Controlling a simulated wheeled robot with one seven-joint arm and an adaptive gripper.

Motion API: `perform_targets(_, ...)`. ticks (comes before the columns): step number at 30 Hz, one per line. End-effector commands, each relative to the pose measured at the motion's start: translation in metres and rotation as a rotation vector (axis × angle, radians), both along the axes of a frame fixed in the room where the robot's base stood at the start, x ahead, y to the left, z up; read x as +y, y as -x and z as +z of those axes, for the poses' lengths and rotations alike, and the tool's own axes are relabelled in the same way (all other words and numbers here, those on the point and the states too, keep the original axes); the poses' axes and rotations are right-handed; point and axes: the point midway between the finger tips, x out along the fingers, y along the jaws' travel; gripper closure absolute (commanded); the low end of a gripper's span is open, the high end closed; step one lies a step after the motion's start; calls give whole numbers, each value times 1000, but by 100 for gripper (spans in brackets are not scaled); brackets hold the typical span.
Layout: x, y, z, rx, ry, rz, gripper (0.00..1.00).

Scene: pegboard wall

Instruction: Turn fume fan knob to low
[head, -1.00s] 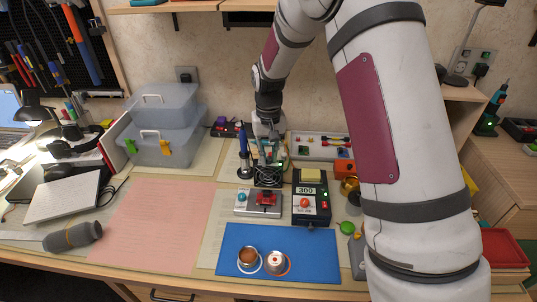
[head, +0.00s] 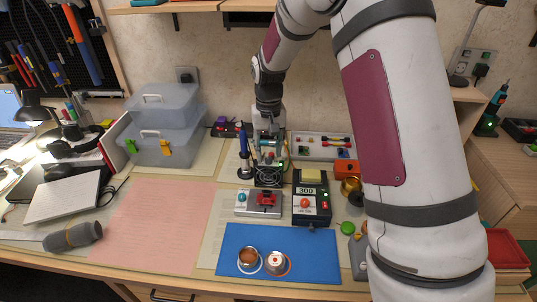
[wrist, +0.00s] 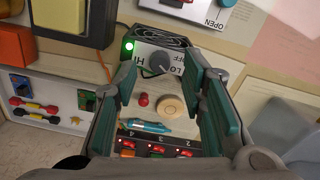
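The fume fan (head: 268,177) is a black square fan standing at the back middle of the bench; its top edge shows in the wrist view (wrist: 160,36). Its grey panel carries a dark round knob (wrist: 156,65) with HI, LO and OFF marks around it. Where the knob points is too small to tell. A green light (wrist: 128,46) glows beside the panel. My gripper (wrist: 165,85) is open, with its two green-padded fingers on either side of the knob and nothing held. In the head view my gripper (head: 270,147) is just behind the fan, partly hidden.
A soldering iron in its stand (head: 243,155) is close on the left. A black box reading 300 (head: 308,205) stands at front right. A red ball (wrist: 144,100), a wooden disc (wrist: 171,107) and a switched power strip (wrist: 155,147) lie behind the fan.

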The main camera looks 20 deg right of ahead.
Motion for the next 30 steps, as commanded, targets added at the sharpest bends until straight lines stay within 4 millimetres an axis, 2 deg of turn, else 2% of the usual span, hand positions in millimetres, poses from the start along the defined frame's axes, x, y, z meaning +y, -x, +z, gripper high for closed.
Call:
perform_targets(1,0,-1,12,-6,0,0,62)
perform_targets(6,0,-1,47,-5,0,0,62)
perform_targets(13,0,-1,85,-3,-1,0,62)
perform_targets(19,0,0,98,-1,0,0,62)
perform_targets(30,0,0,99,1,0,0,62)
